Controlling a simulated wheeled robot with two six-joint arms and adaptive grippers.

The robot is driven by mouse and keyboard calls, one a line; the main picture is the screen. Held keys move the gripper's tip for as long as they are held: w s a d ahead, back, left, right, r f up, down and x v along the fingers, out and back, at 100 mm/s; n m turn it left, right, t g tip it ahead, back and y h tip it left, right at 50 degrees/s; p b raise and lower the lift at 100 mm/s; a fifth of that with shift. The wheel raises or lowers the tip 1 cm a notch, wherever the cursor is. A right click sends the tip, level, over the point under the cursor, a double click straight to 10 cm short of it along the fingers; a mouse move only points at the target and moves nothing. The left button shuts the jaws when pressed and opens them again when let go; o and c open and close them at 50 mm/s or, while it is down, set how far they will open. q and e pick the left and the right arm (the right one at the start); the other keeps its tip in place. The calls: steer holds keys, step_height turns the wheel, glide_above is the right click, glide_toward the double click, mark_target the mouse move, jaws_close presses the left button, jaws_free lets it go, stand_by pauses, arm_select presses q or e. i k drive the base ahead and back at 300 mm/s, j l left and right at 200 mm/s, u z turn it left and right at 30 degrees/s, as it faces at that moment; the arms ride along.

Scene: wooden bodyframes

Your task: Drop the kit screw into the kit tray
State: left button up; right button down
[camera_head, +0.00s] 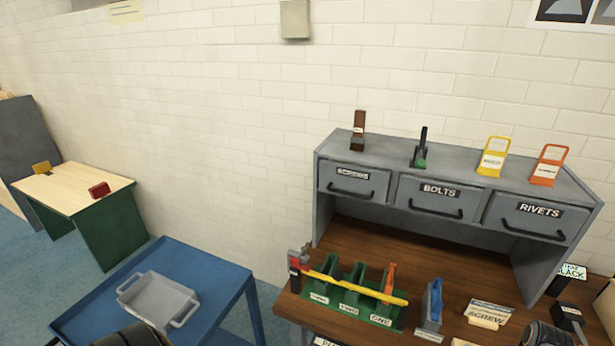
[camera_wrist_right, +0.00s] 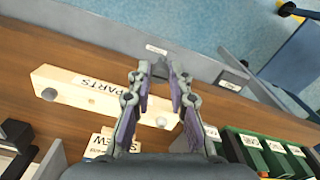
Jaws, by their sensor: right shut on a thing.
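In the right wrist view, my right gripper (camera_wrist_right: 160,72) has its fingertips close together on a small grey thing (camera_wrist_right: 160,68), which looks like the kit screw; its shape is mostly hidden by the fingers. The gripper is above the front part of the wooden bench. In the head view, a grey tray with two handles (camera_head: 136,284), which looks like the kit tray, lies on the blue cart at the lower left. It looks empty. My right gripper is outside the head view. My left gripper is not seen; only a dark arm part shows at the bottom left.
The blue cart (camera_head: 205,272) stands left of the wooden bench (camera_head: 375,245). A green rack (camera_head: 350,305) with a yellow and red tool across it stands on the bench's left end. A pale PARTS block (camera_wrist_right: 65,90) lies below the right gripper. Grey drawers (camera_head: 440,200) stand behind.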

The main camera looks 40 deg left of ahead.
mark_target(164, 301)
steer(key=u, duration=2.15)
